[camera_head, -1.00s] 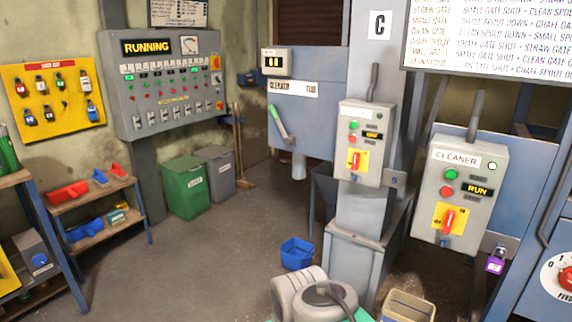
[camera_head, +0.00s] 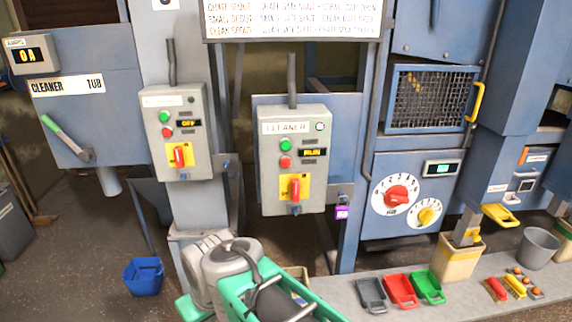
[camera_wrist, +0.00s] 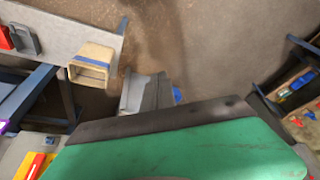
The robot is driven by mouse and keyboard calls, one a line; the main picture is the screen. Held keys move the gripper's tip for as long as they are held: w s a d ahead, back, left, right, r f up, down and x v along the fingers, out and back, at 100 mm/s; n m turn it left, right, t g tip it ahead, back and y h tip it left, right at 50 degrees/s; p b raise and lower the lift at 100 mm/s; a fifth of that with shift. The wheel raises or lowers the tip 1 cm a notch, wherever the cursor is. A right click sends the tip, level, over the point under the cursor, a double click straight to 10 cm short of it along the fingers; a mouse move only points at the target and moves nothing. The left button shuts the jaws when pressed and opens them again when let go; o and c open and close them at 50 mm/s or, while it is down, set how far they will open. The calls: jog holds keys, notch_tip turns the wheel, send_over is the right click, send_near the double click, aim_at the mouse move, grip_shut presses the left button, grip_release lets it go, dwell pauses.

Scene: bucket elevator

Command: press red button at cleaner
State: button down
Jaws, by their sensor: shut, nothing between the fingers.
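The grey CLEANER control box (camera_head: 266,190) stands in the middle of the head view. Its round red button (camera_head: 285,162) sits below a green button (camera_head: 285,145) and beside a display reading RUN (camera_head: 312,152). A white round lamp (camera_head: 320,126) is at its top right. A red rotary switch (camera_head: 295,188) on a yellow plate is lower down. In the wrist view, a red switch on yellow (camera_wrist: 40,165) shows at the lower left; the buttons do not show there.
A similar box (camera_head: 160,108) stands to the left on a grey column. A purple padlock (camera_head: 342,213) hangs at the CLEANER box's lower right. A blue bin (camera_head: 143,276) is on the floor. The low bench on the right holds grey, red and green scoops (camera_head: 428,286).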

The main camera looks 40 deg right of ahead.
aim_at(286, 163)
jog(key=w+d+r+m+t+y, duration=0.1)
jog(key=w+d+r+t, duration=0.15)
jog(key=w+d, duration=0.45)
jog(key=w+d+r+t, duration=0.2)
jog(key=w+d+r, duration=0.3)
jog(key=d, duration=0.4)
jog(key=d+r+t, duration=0.2)
jog(key=d+r, duration=0.1)
jog(key=d, duration=0.5)
jog(key=s+d+r+m+t, duration=0.1)
jog(key=d+r+t, duration=0.1)
jog(key=d, duration=0.7)
jog(key=shift+s+r+h+b, duration=0.25)
jog(key=shift+r+h+b, duration=0.05)
jog(key=shift+r+b, duration=0.15)
jog(key=shift+w+d+p, duration=0.65)
jog(key=shift+w+d, duration=0.2)
jog(key=shift+w, duration=0.35)
jog(key=shift+w+d+p, duration=0.65)
jog(key=shift+w+d, duration=0.15)
jog(key=shift+w, duration=0.45)
jog(key=shift+w+d+p, duration=0.65)
jog(key=shift+w+d, duration=0.2)
jog(key=shift+w, duration=0.35)
